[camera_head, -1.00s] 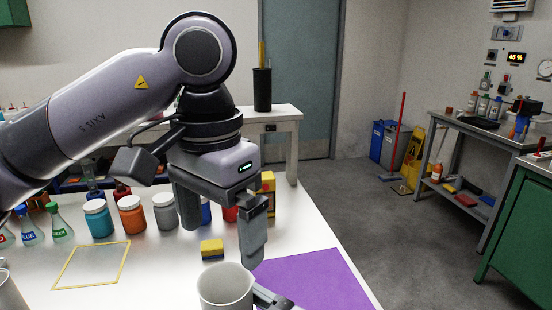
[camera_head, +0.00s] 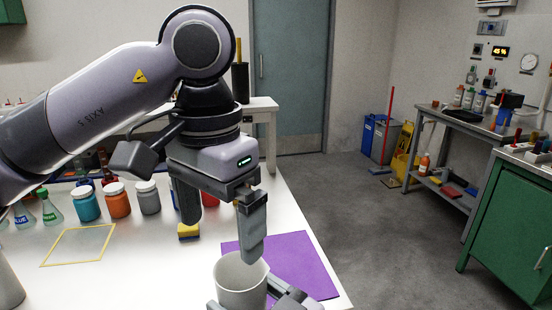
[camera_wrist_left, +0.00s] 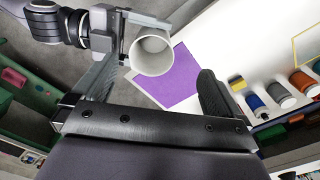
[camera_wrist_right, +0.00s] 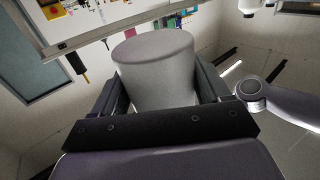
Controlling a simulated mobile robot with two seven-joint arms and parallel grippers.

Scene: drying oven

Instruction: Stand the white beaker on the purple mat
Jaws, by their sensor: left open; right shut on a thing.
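The white beaker (camera_head: 240,284) is upright with its open top facing up, at the bottom of the head view. My right gripper (camera_head: 272,292) is shut on the beaker; in the right wrist view the beaker (camera_wrist_right: 155,75) sits between both fingers. The purple mat (camera_head: 290,262) lies on the white table, just behind and right of the beaker. The left wrist view shows the beaker (camera_wrist_left: 152,52) beside the mat (camera_wrist_left: 183,88), partly overlapping it in that picture. My left gripper (camera_head: 222,225) is open and empty above the table, left of and above the mat.
A yellow-black sponge (camera_head: 188,231) lies left of the mat. Several lidded jars (camera_head: 117,200) and flasks (camera_head: 50,208) stand along the table's back. A yellow-framed square (camera_head: 78,245) lies at left. The table's right edge is close to the mat.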

